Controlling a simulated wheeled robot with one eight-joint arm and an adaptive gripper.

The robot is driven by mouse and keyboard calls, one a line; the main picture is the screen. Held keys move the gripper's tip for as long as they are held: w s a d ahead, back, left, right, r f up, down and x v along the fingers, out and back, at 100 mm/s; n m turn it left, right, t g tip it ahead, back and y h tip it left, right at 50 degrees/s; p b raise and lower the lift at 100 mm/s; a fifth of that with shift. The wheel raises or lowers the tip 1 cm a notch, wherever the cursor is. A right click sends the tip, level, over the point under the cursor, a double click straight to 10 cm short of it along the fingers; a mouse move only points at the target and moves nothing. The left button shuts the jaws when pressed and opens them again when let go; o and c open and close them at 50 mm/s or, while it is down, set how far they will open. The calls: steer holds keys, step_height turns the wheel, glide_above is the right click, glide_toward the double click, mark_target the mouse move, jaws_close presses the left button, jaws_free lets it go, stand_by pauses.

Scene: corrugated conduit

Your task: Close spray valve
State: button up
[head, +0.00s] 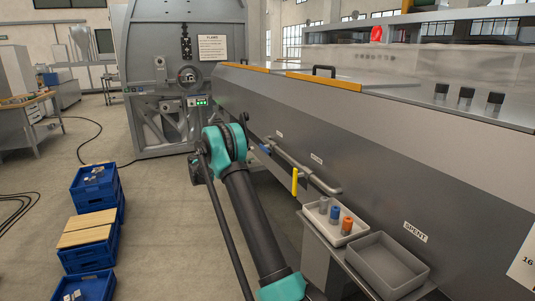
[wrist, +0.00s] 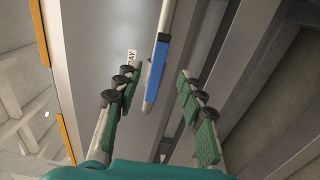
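The blue valve handle (wrist: 156,68) shows in the wrist view, lying roughly along a light grey pipe (wrist: 165,22). A label (wrist: 131,57) ending in "AY" is beside it on the panel. In the head view, a small blue part (head: 265,148) shows on the pipe (head: 305,170) just right of my arm. My gripper (wrist: 155,82) is open, with green-padded fingers on either side of the handle in the picture. I see no clear contact, and the remaining distance is hard to tell. In the head view, my arm hides the gripper.
A yellow handle (head: 295,181) hangs across the same pipe, nearer me. Below it are a white tray (head: 333,237) with grey, blue and orange pieces and an empty grey bin (head: 388,265). Blue crates (head: 85,241) stand on the left floor. The long grey machine (head: 370,140) borders the right.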

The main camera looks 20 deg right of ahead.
mark_target(266, 152)
steer(key=d, duration=1)
steer(key=shift+w, duration=0.2)
jaws_close()
